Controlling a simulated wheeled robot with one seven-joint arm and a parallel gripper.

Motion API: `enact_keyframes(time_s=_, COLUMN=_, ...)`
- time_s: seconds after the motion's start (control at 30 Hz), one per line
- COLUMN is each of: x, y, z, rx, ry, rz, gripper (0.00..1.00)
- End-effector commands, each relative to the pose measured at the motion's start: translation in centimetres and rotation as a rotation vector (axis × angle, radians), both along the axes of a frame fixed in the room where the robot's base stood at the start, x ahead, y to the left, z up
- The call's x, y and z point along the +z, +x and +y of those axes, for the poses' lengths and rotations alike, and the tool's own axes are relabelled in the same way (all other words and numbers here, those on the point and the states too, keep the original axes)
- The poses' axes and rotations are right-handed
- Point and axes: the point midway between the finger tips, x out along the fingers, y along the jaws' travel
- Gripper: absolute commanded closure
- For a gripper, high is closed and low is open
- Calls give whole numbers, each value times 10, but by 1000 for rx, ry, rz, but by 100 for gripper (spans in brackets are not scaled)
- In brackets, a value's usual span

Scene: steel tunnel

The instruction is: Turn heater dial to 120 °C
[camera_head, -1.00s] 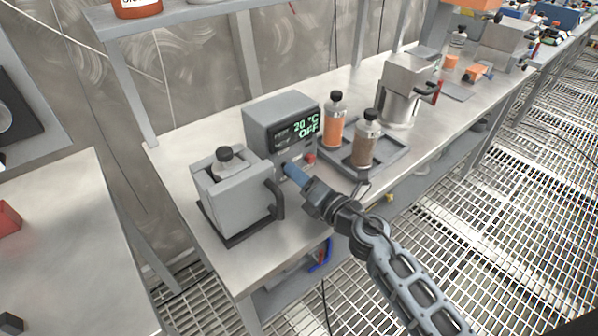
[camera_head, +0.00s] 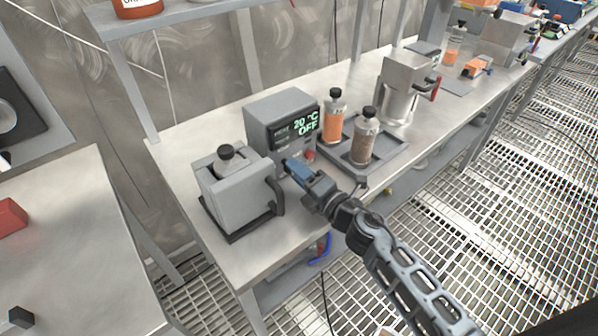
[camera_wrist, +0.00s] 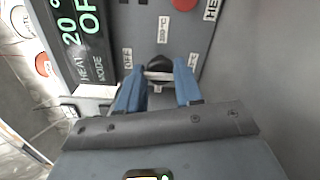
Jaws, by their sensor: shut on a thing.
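The heater control box (camera_head: 262,125) stands on the steel bench; its display (camera_head: 303,126) reads 20 °C and OFF. In the wrist view the display (camera_wrist: 80,30) also shows the words HEAT and MODE. A small black dial (camera_wrist: 160,67) sits on the box's front panel, with an OFF label to its left and another small label above it. My gripper (camera_head: 291,167) reaches the lower front of the box. In the wrist view its blue fingers (camera_wrist: 161,76) stand on either side of the dial and are shut on it. The head view hides the dial behind the fingers.
A grey heater block (camera_head: 232,190) with a black handle and a capped bottle stands left of my gripper. A red button (camera_head: 309,154) is close by on the panel. A tray (camera_head: 392,156) with orange and brown bottles stands right. A metal pot (camera_head: 400,100) is behind.

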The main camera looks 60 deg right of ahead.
Motion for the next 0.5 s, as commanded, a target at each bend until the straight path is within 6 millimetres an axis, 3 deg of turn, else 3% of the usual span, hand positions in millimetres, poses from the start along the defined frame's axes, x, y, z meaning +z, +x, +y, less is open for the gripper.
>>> enact_keyframes(time_s=0.07, x=-1, y=-1, z=-1, rx=-3, ry=0, rz=3, gripper=96)
enact_keyframes(time_s=0.1, x=-1, y=-1, z=-1, rx=-3, ry=0, rz=3, gripper=63)
enact_keyframes(time_s=0.33, x=-1, y=0, z=0, rx=-1, ry=-1, rz=1, gripper=41)
enact_keyframes(time_s=0.5, x=0, y=0, z=0, rx=0, ry=-1, rz=1, gripper=40)
